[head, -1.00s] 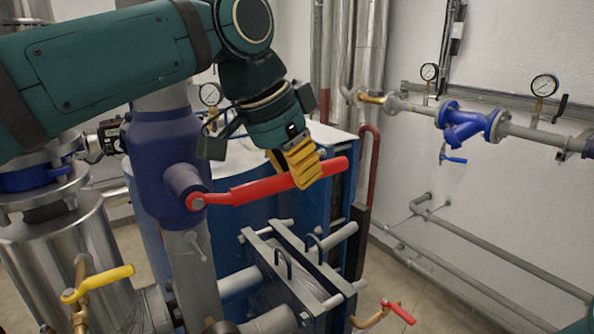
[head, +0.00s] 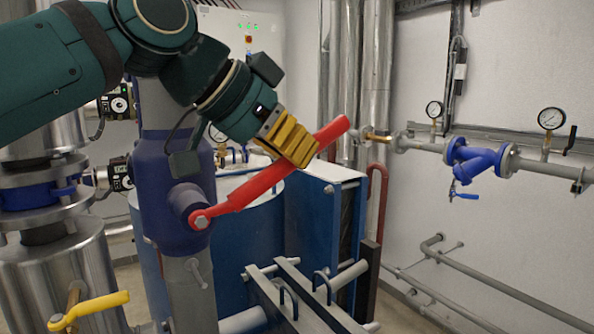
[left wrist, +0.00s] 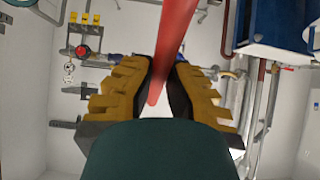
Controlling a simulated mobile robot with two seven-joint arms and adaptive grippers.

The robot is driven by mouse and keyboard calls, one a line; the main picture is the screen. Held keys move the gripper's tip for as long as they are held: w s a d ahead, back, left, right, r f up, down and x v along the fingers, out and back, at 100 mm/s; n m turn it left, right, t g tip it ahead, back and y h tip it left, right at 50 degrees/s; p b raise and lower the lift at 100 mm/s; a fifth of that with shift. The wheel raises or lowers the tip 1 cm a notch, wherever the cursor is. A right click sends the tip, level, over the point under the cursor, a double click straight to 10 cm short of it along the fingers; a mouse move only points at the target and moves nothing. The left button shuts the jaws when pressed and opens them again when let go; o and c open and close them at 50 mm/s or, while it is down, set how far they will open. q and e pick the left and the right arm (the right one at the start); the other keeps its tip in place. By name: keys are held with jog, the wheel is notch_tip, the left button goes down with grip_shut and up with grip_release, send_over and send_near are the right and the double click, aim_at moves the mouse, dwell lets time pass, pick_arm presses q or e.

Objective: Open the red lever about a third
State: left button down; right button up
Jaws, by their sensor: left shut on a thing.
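The red lever (head: 257,187) is mounted on the dark blue valve body (head: 172,165) in the head view. It slopes up to the right from its pivot bolt at the lower left. My left gripper (head: 296,142) is shut on the lever's outer part, with the yellow fingers around it and the red tip showing beyond them. In the left wrist view the lever (left wrist: 173,40) runs between the two yellow fingers (left wrist: 160,85). My right gripper is not in view.
A yellow lever (head: 92,308) is at the lower left near a steel vessel (head: 70,275). A blue plate exchanger (head: 318,225) stands behind and below the red lever. Pipes with a blue strainer (head: 474,160) and gauges (head: 551,118) run along the right wall.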

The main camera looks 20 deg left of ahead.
pick_arm(q)
jog(key=shift+s+r, duration=0.1)
jog(key=shift+r, duration=0.3)
jog(key=c, duration=0.9)
grip_release()
jog(key=shift+f, duration=0.15)
jog(key=v, duration=1.2)
jog(key=shift+a+f, duration=0.1)
jog(key=shift+f, duration=0.05)
